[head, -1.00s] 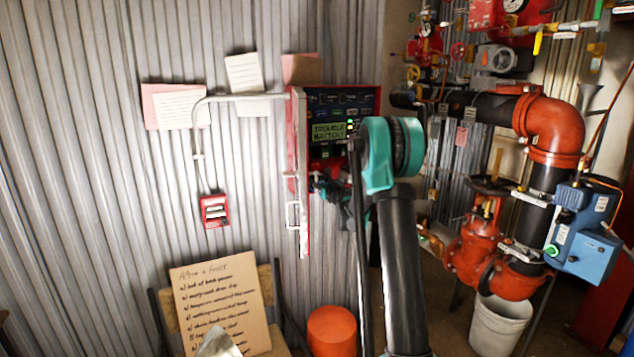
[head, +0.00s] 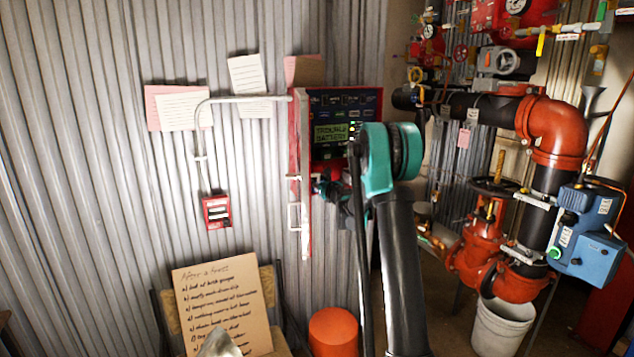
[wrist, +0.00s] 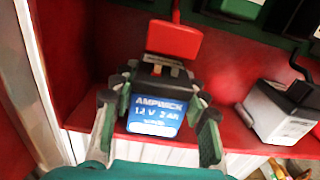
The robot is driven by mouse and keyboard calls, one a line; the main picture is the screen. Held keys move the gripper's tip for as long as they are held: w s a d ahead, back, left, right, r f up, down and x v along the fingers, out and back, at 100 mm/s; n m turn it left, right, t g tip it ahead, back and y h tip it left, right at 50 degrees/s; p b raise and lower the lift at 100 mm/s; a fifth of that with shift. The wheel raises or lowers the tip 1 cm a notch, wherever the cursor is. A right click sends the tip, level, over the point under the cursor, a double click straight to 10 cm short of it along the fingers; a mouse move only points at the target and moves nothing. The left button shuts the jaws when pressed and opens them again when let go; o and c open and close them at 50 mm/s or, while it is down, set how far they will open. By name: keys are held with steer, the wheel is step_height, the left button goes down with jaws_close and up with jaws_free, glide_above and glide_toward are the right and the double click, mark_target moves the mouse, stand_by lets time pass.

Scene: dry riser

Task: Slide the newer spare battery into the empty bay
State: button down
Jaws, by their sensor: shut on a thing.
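In the wrist view my gripper (wrist: 160,112) is shut on a battery (wrist: 155,122) with a dark top and a blue label reading AMPWICK 12 V 2 AH. Its fingers press on the left and right sides. The battery is over the red floor of the cabinet (wrist: 95,70); I cannot tell whether it rests there. A second battery (wrist: 285,112), pale with a dark top, sits tilted in view at the right near the front edge. In the head view the open red alarm panel (head: 340,105) shows a trouble battery message. My arm largely hides the gripper there.
A red block (wrist: 174,40) on a thin stem is just behind the held battery. Dark-framed parts (wrist: 243,8) line the cabinet's upper back. The white-edged panel door (head: 303,170) stands open at the left. Red valves and pipes (head: 550,130) crowd the right side.

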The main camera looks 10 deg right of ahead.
steer(key=shift+w+a, duration=0.15)
steer(key=shift+w, duration=0.35)
steer(key=c, duration=0.7)
jaws_free()
steer(key=shift+c, duration=0.2)
steer(key=v, duration=1.2)
steer(key=shift+r, duration=0.15)
